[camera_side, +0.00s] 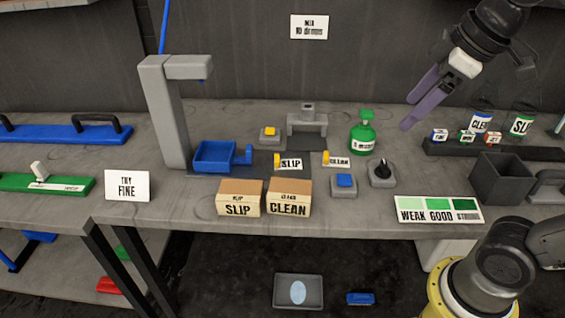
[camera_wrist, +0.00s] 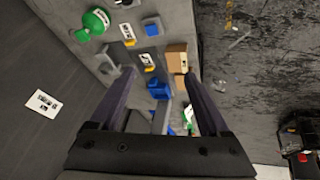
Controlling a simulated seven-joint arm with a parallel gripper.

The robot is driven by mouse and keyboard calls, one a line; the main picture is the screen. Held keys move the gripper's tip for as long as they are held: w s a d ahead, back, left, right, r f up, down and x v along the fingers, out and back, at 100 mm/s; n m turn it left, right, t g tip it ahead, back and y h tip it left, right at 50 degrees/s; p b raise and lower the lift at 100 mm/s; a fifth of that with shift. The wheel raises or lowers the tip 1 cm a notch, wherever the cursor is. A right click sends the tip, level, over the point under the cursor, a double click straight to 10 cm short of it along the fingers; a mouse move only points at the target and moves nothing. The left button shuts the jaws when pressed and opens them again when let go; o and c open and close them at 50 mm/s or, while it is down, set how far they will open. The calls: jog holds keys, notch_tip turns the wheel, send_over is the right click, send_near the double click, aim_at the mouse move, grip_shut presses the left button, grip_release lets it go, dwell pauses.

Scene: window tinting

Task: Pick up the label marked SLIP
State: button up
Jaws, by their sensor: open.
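The label marked SLIP (camera_side: 290,163) is a small white plate with a yellow tab at its left end, on the bench just right of the blue tray (camera_side: 215,156). A small tabbed label near the blue tray in the wrist view (camera_wrist: 147,61) appears to be the same one, its text too small to read. A similar label marked CLEAN (camera_side: 338,160) sits to its right. My gripper (camera_side: 408,112) is open and empty, high above the bench and well to the right of the SLIP label. Its two fingers frame the wrist view (camera_wrist: 159,77).
Cardboard boxes marked SLIP (camera_side: 239,204) and CLEAN (camera_side: 288,204) stand in front of the labels. A green bottle (camera_side: 363,138), blue button (camera_side: 343,183) and black knob (camera_side: 382,172) stand to the right.

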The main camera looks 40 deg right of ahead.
jog(key=w+r+n+g, duration=0.1)
jog(key=w+r+n, duration=0.15)
jog(key=w, duration=0.45)
jog(key=n+g, duration=0.3)
jog(key=g, duration=0.1)
send_over(277, 157)
notch_tip(277, 157, down, 23)
jog(key=shift+s+a+f, duration=0.1)
jog(key=shift+f, duration=2.85)
grip_shut()
